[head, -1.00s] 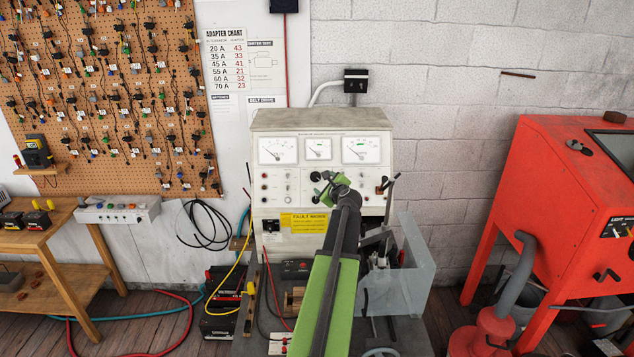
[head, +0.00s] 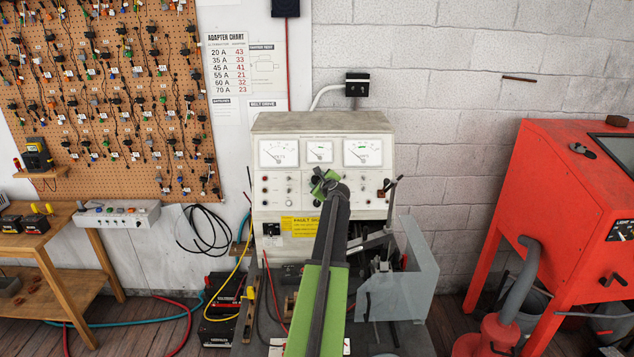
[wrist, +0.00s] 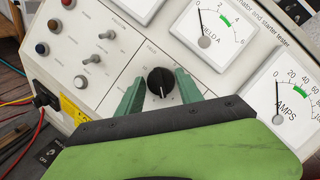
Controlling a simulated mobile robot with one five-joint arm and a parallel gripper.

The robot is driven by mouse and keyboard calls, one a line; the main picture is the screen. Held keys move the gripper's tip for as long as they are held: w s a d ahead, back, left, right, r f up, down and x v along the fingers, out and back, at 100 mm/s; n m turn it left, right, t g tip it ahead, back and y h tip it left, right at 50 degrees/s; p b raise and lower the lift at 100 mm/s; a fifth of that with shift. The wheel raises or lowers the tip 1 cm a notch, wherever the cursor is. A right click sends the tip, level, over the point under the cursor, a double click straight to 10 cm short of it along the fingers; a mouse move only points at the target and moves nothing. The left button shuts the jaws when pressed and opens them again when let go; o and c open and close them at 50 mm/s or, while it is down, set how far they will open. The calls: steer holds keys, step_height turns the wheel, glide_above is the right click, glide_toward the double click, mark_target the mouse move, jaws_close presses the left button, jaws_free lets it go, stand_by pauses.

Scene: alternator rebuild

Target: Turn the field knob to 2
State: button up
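The field knob (wrist: 161,82) is a round black knob with a white pointer mark on the tester's sloped face, in the wrist view. The small numbers around it are too blurred to read. My gripper (wrist: 159,76) is open, with one green finger on each side of the knob. I cannot tell whether either finger touches it. In the head view my gripper (head: 325,182) is at the middle of the tester's panel (head: 353,186) and hides the knob. The FIELD A meter (wrist: 217,25) has its needle near 0.
Several toggle switches (wrist: 92,60) and coloured sockets (wrist: 41,48) lie left of the knob. The AMPS meter (wrist: 286,95) is at the right. In the head view a clear guard (head: 400,290) stands right of my arm, and a red cabinet (head: 570,200) is farther right.

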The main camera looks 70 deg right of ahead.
steer(key=c, duration=0.8)
steer(key=shift+c, duration=0.2)
steer(key=n+p, duration=0.1)
steer(key=n+y+p, duration=0.1)
steer(key=n, duration=0.1)
steer(key=shift+d+r, duration=0.1)
steer(key=shift+r, duration=0.1)
steer(key=n+p, duration=0.1)
steer(key=n, duration=0.1)
steer(key=n+y+p, duration=0.1)
steer(key=n, duration=0.1)
steer(key=shift+r+n+y+p, duration=0.1)
steer(key=shift+n+y+p, duration=0.2)
steer(key=shift+n+p, duration=0.1)
steer(key=n+g+y+p, duration=0.1)
steer(key=n+p, duration=0.1)
steer(key=n, duration=0.1)
steer(key=shift+n+g+y+p, duration=0.3)
steer(key=shift+n+g+p, duration=0.5)
steer(key=shift+n, duration=1.1)
steer(key=shift+f, duration=0.2)
